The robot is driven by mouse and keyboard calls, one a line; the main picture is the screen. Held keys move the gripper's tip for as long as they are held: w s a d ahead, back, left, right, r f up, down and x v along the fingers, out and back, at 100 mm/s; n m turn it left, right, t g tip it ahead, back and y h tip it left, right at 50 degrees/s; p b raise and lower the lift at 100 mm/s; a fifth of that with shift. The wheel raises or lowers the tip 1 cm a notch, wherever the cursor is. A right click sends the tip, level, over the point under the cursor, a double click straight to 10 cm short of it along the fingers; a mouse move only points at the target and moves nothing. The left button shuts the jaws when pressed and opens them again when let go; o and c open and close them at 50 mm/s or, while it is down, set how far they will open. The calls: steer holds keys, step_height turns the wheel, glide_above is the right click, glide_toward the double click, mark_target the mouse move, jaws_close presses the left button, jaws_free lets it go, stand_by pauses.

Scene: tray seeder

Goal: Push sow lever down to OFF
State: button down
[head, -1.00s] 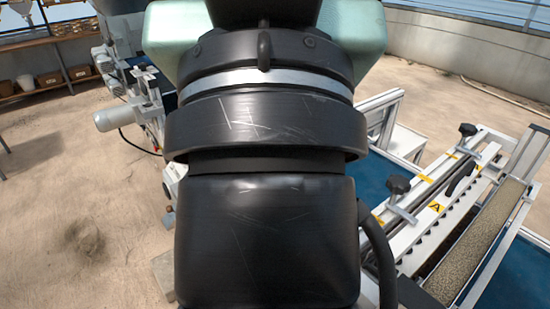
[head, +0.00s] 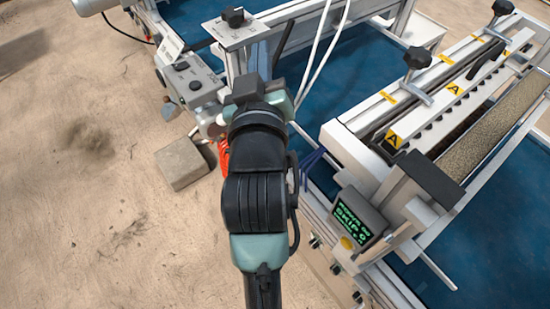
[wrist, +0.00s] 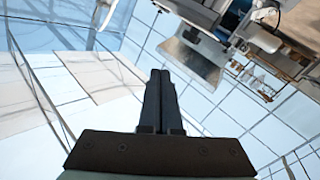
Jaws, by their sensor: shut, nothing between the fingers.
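My gripper (wrist: 160,78) shows in the wrist view with its two dark fingers together and nothing between them. It points towards pale glass panes, clear of any lever. In the head view my arm covers the middle and I cannot make out the fingers. A black lever-like handle (head: 486,62) sits on the white seeder frame at the right, between two black knobs. Another dark upright bar (head: 283,46) stands by the conveyor at the top middle. No OFF marking is readable, so I cannot tell which is the sow lever.
A small display with green text (head: 354,222) sits at the seeder's near end. A grey control box (head: 190,78) stands left of my arm. A concrete block (head: 181,163) lies on the floor. The sandy floor at the left is open.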

steer(key=s+f+n+g+b, duration=0.1)
steer(key=s+f+g, duration=0.2)
steer(key=f, duration=1)
steer(key=s+f+n+g+b, duration=0.1)
steer(key=s+f, duration=0.5)
steer(key=f, duration=0.7)
steer(key=s+f+n+g+b, duration=0.1)
steer(key=s+f+g, duration=0.4)
steer(key=f, duration=0.9)
steer(key=shift+s+n, duration=0.25)
steer(key=shift+n, duration=0.65)
steer(key=shift+a+f, duration=0.1)
steer(key=shift+f, duration=0.05)
steer(key=s+d+f+b+x, duration=0.1)
steer(key=d+b+x, duration=0.1)
steer(key=x, duration=1)
steer(key=shift+w+d+f+b, duration=0.2)
steer(key=shift+f+b, duration=0.15)
steer(key=shift+b, duration=0.25)
steer(key=shift+f, duration=0.1)
